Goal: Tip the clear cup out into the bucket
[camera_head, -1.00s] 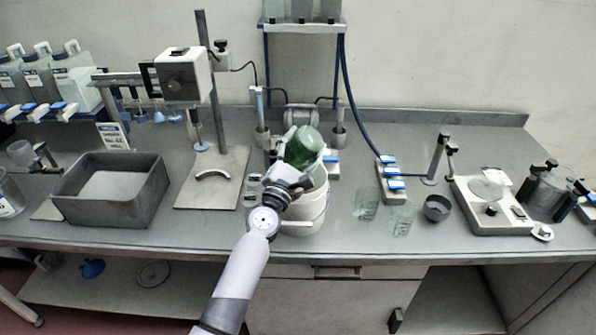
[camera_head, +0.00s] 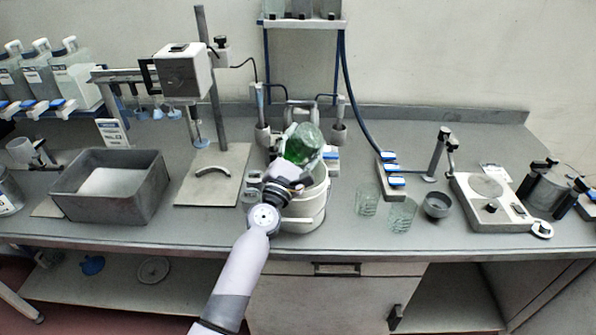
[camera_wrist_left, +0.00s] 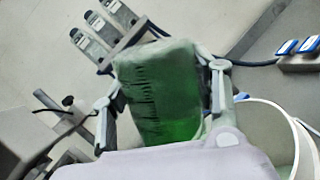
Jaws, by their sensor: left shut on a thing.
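The clear cup (camera_head: 304,142) holds green liquid and is tilted over the white bucket (camera_head: 307,208) in the head view. My left gripper (camera_head: 300,158) is shut on the cup, with a finger on each side of it. In the left wrist view the cup (camera_wrist_left: 160,92) fills the space between the two fingers (camera_wrist_left: 163,100), with the brightest green low in it. The bucket's rim (camera_wrist_left: 308,140) shows at the right there. My arm hides part of the bucket, and its inside is mostly hidden. I see no stream of liquid. My right gripper is not in view.
Two empty clear glasses (camera_head: 367,199) and a dark bowl (camera_head: 437,205) stand right of the bucket. A stand with a grey base plate (camera_head: 213,177) is close on the left, beyond it a grey tub (camera_head: 152,207). A rack (camera_head: 304,24) stands behind.

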